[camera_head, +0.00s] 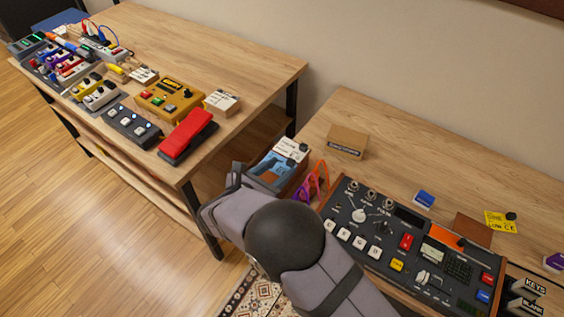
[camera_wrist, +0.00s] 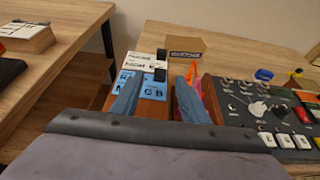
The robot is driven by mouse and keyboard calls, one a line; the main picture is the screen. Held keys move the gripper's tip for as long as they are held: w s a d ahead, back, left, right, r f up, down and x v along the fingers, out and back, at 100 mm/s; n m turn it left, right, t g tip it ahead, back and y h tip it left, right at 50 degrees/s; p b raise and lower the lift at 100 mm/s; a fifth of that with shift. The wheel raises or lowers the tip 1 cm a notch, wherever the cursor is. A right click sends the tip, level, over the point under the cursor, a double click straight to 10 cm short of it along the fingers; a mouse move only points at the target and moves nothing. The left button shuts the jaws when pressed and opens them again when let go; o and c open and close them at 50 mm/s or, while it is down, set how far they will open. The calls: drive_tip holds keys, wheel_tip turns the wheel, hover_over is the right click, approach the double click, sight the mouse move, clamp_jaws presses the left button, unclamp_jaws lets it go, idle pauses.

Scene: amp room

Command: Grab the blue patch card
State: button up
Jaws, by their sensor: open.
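Light-blue cards with dark lettering (camera_wrist: 153,91) stand in a small wooden holder in the wrist view; which one is the blue patch card I cannot tell. The blue also shows in the head view (camera_head: 271,168), in the holder at the left end of the right table. My gripper (camera_wrist: 158,92) is open, with its two blue-grey fingers on either side of the blue cards in the wrist picture. Nothing shows held between them. Whether the fingers touch the cards I cannot tell. My arm hides the front of the holder in the head view.
White labelled cards (camera_head: 292,149) stand behind the blue. Purple and orange pieces (camera_head: 314,182) are close on the right, beside a large control console (camera_head: 400,240). A cardboard-brown box (camera_head: 347,142) sits behind. Another table (camera_head: 220,68) with several pedals is on the left.

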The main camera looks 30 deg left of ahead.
sight(291, 161)
drive_tip(key=shift+p+x, duration=0.55)
drive_tip(key=shift+x, duration=1.5)
drive_tip(key=shift+f, duration=0.1)
clamp_jaws()
drive_tip(key=shift+s, duration=0.1)
drive_tip(key=shift+r, duration=0.2)
wheel_tip(291, 161, up, 10)
drive_tip(key=b, duration=0.2)
